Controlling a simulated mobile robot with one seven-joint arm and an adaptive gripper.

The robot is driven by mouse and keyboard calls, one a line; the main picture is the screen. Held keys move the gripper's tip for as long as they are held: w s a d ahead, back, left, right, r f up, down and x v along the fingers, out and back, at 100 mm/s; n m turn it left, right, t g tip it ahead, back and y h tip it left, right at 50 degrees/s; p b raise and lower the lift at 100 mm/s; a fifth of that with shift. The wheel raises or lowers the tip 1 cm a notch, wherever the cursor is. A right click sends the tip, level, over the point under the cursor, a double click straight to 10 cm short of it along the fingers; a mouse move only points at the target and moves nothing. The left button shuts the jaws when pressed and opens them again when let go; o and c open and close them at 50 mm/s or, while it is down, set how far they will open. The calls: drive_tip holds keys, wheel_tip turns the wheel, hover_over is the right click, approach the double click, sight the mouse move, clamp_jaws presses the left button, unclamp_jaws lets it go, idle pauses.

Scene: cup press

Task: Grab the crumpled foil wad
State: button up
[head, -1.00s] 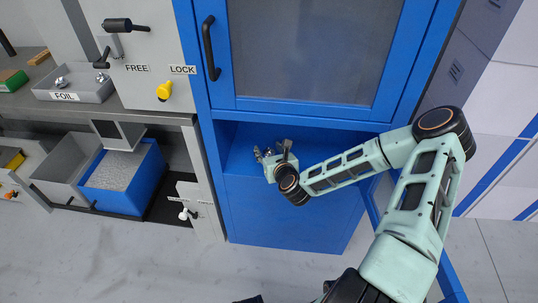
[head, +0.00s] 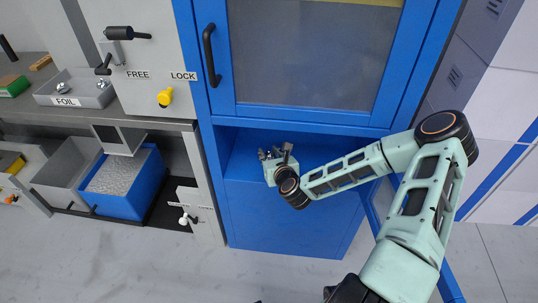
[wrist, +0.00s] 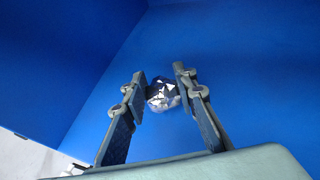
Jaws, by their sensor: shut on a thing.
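The crumpled foil wad (wrist: 162,96) is a small, faceted silver lump inside the blue cabinet's open compartment (head: 236,160). My gripper (wrist: 160,82) has one finger on each side of the wad and is shut on it. In the head view my gripper (head: 275,154) reaches into the compartment below the glazed door. The wad cannot be made out in that view. Whether it touches the compartment floor is hard to tell.
The compartment's side walls and upper edge (head: 300,129) stand close around my gripper. To the left, a grey tray marked FOIL (head: 92,99) holds shiny lumps on the counter.

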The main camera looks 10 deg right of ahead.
drive_tip(key=s+d+r+p, duration=0.3)
drive_tip(key=s+r, duration=0.3)
drive_tip(key=s+d+r+p, duration=0.3)
drive_tip(key=s+r, duration=0.3)
drive_tip(key=shift+s+d, duration=0.15)
drive_tip(key=shift+d, duration=0.1)
